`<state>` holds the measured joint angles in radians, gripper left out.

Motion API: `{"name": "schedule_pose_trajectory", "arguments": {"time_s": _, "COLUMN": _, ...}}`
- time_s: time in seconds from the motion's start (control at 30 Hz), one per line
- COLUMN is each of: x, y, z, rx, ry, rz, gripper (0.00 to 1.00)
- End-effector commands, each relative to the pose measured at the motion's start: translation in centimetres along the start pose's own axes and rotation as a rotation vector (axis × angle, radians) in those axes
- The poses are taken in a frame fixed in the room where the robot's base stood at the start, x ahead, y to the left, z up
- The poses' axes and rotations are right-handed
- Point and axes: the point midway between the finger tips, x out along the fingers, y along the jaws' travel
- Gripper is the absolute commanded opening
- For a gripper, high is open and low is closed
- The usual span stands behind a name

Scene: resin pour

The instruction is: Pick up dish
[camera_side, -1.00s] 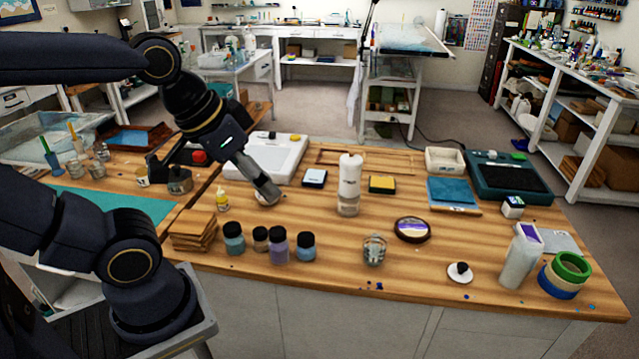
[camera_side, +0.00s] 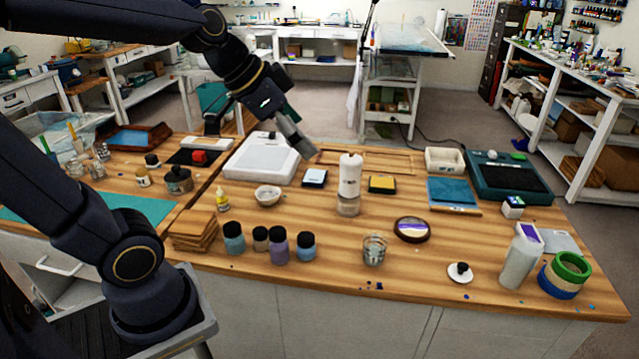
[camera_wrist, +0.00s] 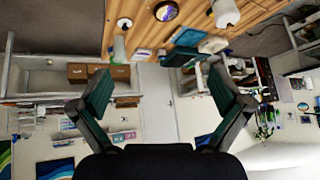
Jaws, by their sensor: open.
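A small pale dish (camera_side: 267,195) with a light rim sits upright on the wooden table, left of centre in the side view, behind the row of jars. My gripper (camera_side: 305,151) is up and to the right of the dish, above the table near the white light pad, and apart from the dish. In the wrist view my gripper (camera_wrist: 161,92) has its two fingers spread wide with nothing between them. The dish is not visible in the wrist view.
Several dark-capped jars (camera_side: 279,246) stand in front of the dish, with wooden coasters (camera_side: 194,231) to the left. A yellow dropper bottle (camera_side: 222,201) is close by.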

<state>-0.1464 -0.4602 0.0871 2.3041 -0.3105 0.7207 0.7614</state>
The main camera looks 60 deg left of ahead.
Motion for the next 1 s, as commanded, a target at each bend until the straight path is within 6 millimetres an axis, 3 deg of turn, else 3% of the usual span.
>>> {"name": "schedule_pose_trajectory", "arguments": {"time_s": 0.07, "x": 2.0, "y": -4.3, "z": -0.2, "rx": -0.039, "ry": -0.014, "rz": -0.026, "gripper": 1.0}}
{"name": "schedule_pose_trajectory", "arguments": {"time_s": 0.17, "x": 4.6, "y": -10.8, "z": 1.2, "rx": -0.112, "ry": -0.044, "rz": -0.076, "gripper": 1.0}}
{"name": "schedule_pose_trajectory", "arguments": {"time_s": 0.3, "x": 7.8, "y": -19.6, "z": 7.2, "rx": -0.27, "ry": -0.122, "rz": -0.153, "gripper": 1.0}}
{"name": "schedule_pose_trajectory", "arguments": {"time_s": 0.4, "x": 9.2, "y": -23.3, "z": 12.3, "rx": -0.405, "ry": -0.183, "rz": -0.182, "gripper": 1.0}}
{"name": "schedule_pose_trajectory", "arguments": {"time_s": 0.5, "x": 10.0, "y": -24.8, "z": 16.6, "rx": -0.497, "ry": -0.238, "rz": -0.188, "gripper": 1.0}}
{"name": "schedule_pose_trajectory", "arguments": {"time_s": 0.6, "x": 10.3, "y": -25.1, "z": 19.1, "rx": -0.545, "ry": -0.268, "rz": -0.188, "gripper": 1.0}}
{"name": "schedule_pose_trajectory", "arguments": {"time_s": 0.73, "x": 11.6, "y": -25.4, "z": 19.8, "rx": -0.553, "ry": -0.269, "rz": -0.19, "gripper": 1.0}}
{"name": "schedule_pose_trajectory", "arguments": {"time_s": 1.0, "x": 17.6, "y": -25.9, "z": 21.7, "rx": -0.552, "ry": -0.27, "rz": -0.188, "gripper": 1.0}}
